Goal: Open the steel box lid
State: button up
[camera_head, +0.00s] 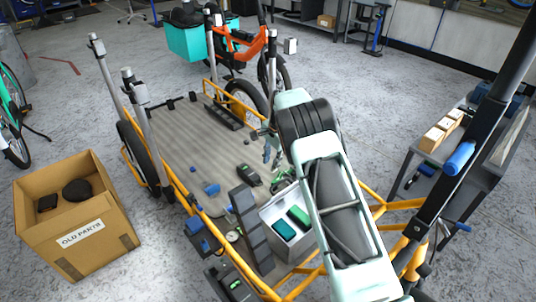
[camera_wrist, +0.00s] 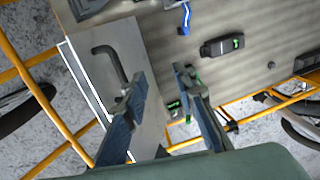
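The grey steel panel with a dark bent handle (camera_wrist: 108,62), which looks like the steel box lid (camera_wrist: 130,40), lies at left in the wrist view. The left finger is close beside the handle; I cannot tell whether they touch. My gripper (camera_wrist: 158,78) is open, with nothing seen between its blue-padded fingers. It also shows above the cargo bed in the head view (camera_head: 271,150). A pale grey box (camera_head: 268,212) stands on the bed, partly hidden by my arm. A teal and a green item show within its outline; how far its lid is open is unclear.
The cargo bed (camera_head: 190,140) has yellow rails (camera_head: 225,95) and upright grey posts (camera_head: 148,130). A black device (camera_wrist: 222,46) and small parts lie on it. A dark segmented strip (camera_head: 248,222) stands beside the box. A cardboard box (camera_head: 85,225) is at left.

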jog(key=shift+w+a+r+p, duration=0.2)
jog(key=shift+w+a+r, duration=0.1)
jog(key=shift+r, duration=0.2)
jog(key=shift+w+a+r+p, duration=0.2)
jog(key=shift+w+a+r, duration=0.1)
jog(key=shift+r, duration=0.15)
notch_tip(320, 180, up, 12)
jog(key=s+d, duration=0.1)
jog(key=shift+s+d, duration=0.3)
jog(key=shift+s, duration=0.05)
jog(key=shift+f, duration=0.1)
jog(key=shift+c, duration=0.7)
